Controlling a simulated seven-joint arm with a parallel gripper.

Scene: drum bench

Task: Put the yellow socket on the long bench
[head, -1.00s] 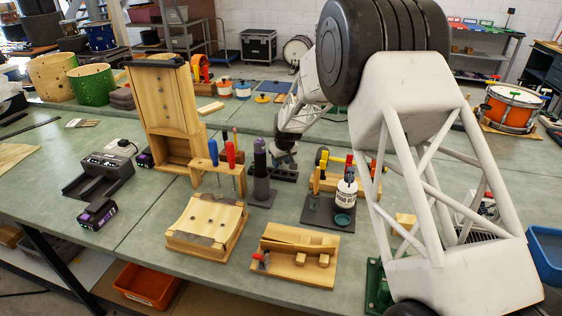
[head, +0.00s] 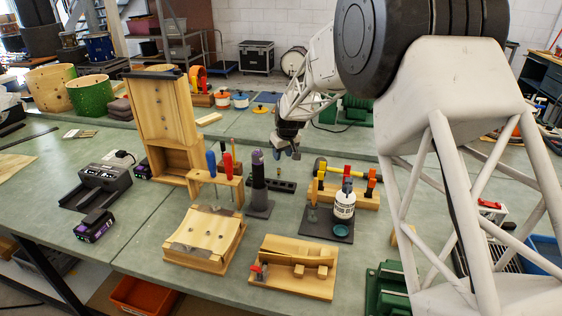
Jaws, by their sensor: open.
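I cannot make out a yellow socket in the head view. My gripper (head: 288,153) hangs above the bench, pointing down, with its jaws open. It is above and slightly right of a low black block with holes (head: 284,186), apart from it. Whether a small part sits in the block is too small to tell. The near green-topped bench (head: 140,245) carries the block, tools and wooden fixtures. Another long green-topped bench (head: 240,122) runs behind it; which one is the long bench I cannot tell.
A tall wooden stand (head: 160,105), a screwdriver rack (head: 216,186) and a dark upright tool (head: 259,185) stand left of my gripper. A white bottle (head: 344,206) and a yellow-barred clamp (head: 340,170) are to the right. The bench's left part has free room.

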